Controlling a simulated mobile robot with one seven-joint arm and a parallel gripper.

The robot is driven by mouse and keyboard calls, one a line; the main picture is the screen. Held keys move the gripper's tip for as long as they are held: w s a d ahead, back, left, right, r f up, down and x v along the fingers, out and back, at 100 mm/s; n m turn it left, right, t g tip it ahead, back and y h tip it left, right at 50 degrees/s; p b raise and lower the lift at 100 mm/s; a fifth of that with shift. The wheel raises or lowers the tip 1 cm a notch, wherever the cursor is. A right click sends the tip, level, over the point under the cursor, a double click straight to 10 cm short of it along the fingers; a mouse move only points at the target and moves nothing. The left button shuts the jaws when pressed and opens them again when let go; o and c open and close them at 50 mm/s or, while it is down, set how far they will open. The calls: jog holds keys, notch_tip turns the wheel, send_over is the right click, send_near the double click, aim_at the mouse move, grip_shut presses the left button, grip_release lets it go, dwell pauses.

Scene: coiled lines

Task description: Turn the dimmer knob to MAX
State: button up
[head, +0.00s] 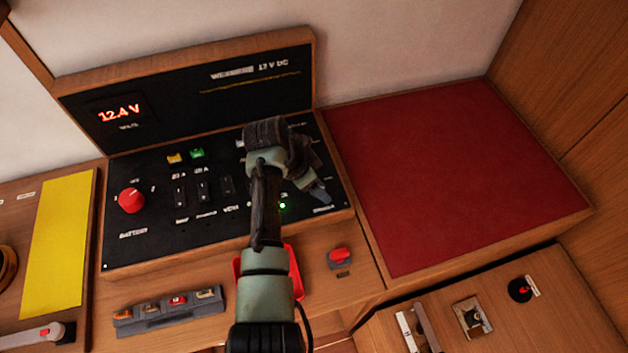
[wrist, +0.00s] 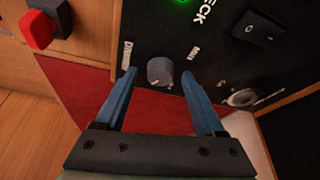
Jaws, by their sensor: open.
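The dimmer knob (wrist: 160,71) is a small round grey knob on the black panel (wrist: 215,40), with a printed label beside it. Its pointer direction is too unclear to read. In the wrist view my gripper (wrist: 158,76) is open, with one blue finger to each side of the knob and a visible gap on both sides. Whether the fingertips reach down around it I cannot tell. In the head view my gripper (head: 316,188) is over the right end of the panel (head: 140,245), and the knob is hidden there.
A green light (head: 282,205) glows by my gripper. A red battery knob (head: 131,200) and rocker switches (head: 202,190) are left on the panel. A red switch (head: 340,257) sits below it; a round metal fitting (wrist: 242,97) is right of the knob. The red surface (head: 450,170) is clear.

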jog(key=b+v, duration=0.1)
jog(key=v, duration=1.2)
jog(key=w+d+r+n+t+y, duration=0.1)
jog(key=w+r+n+t, duration=0.2)
jog(key=r, duration=0.5)
jog(key=w+d+r+t, duration=0.2)
jog(key=r+t, duration=0.3)
jog(key=r, duration=0.4)
jog(key=w+d+r+n+t+y, duration=0.1)
jog(key=w+r+n+t, duration=0.2)
jog(key=r, duration=0.5)
jog(key=s+r+n+t+y, duration=0.1)
jog(key=s+r+n+t, duration=0.1)
jog(key=s+r+t, duration=0.5)
jog(key=s+r+n+t, duration=0.3)
jog(key=s+r+t, duration=0.3)
jog(key=s+r, duration=0.7)
notch_tip(320, 180, up, 7)
jog(key=shift+d+f+n+t+y, duration=0.15)
jog(key=shift+d+n+t+y, duration=0.15)
jog(key=shift+d+t+y, duration=0.1)
